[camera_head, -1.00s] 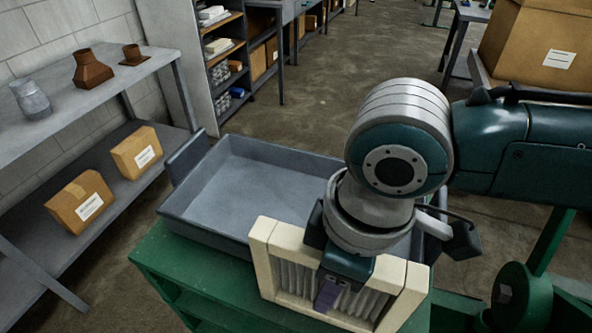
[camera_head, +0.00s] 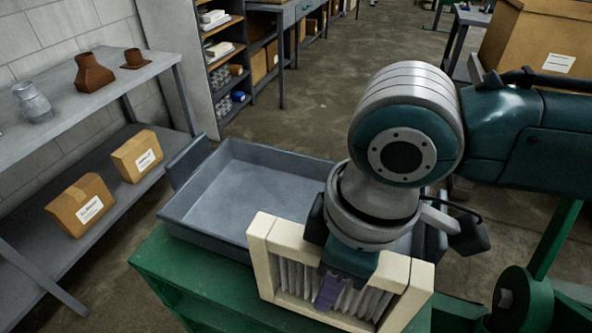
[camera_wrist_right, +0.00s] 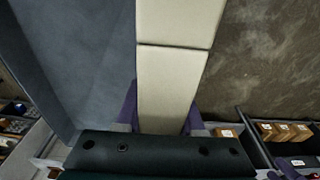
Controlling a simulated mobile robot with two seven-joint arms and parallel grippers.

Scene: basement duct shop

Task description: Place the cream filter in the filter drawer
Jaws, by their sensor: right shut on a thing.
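The cream filter (camera_head: 290,233) has a thick cream frame around pleated grey media. It stands upright at the near side of the grey drawer (camera_head: 205,208), an open tray on a green stand. My right gripper (camera_head: 333,285) is shut on the filter's frame from above; one purple finger shows in front of the pleats. In the right wrist view the filter's cream edge (camera_wrist_right: 172,85) runs between the purple fingers (camera_wrist_right: 160,120), with the drawer's grey floor to its left. Whether the filter touches the drawer is unclear. My left gripper is out of view.
A green stand (camera_head: 165,275) bears the drawer. At left, a grey shelf (camera_head: 125,85) holds duct fittings and two cardboard boxes. A large cardboard box (camera_head: 535,45) is at back right. The drawer's left part is empty.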

